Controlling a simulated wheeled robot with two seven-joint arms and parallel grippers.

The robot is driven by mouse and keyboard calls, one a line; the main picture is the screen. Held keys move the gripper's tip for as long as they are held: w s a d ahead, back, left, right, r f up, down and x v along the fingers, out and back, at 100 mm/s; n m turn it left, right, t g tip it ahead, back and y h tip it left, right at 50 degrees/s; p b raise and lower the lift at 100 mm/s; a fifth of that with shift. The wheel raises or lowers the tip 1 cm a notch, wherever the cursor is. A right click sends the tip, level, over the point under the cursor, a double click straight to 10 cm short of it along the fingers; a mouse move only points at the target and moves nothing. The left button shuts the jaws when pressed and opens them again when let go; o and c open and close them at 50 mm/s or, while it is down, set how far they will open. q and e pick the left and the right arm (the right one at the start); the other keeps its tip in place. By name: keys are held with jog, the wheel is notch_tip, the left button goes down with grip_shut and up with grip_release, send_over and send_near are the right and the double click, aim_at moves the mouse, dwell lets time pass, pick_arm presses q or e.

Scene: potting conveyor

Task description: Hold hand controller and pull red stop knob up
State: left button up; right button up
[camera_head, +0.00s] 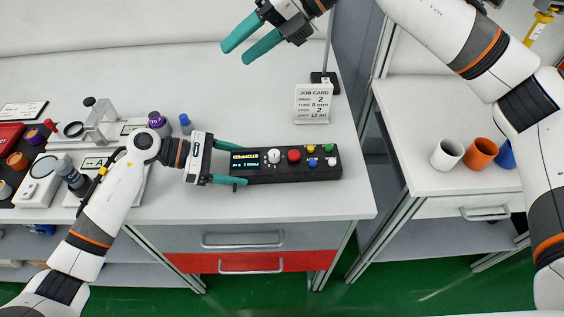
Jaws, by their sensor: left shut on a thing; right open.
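The hand controller (263,174) is a long black box lying on the white bench near its front edge. Its small screen at the left end reads STOPPED. The red stop knob (294,156) sits on its top, right of a white knob (274,156). Several small coloured buttons are at the right end. My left gripper (234,165) is shut on the controller's left end, with one teal finger along the far side and one along the near side. My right gripper (255,47) is open and empty, well behind the controller and above the bench.
A job card (313,104) stands behind the controller at the right. Instruments and purple-capped bottles (157,121) crowd the bench's left. White, orange and blue cups (481,153) stand on a separate right-hand table. The bench between controller and job card is clear.

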notch_tip(320, 180, down, 8)
jog(key=s+d+h, duration=0.2)
jog(key=h, duration=0.3)
jog(key=t+h, duration=0.1)
jog(key=h, duration=0.5)
send_near(294, 154)
jog(key=shift+d+f, duration=0.15)
jog(key=shift+f, duration=3.95)
jog(key=shift+c, duration=0.3)
jog(key=c, duration=0.7)
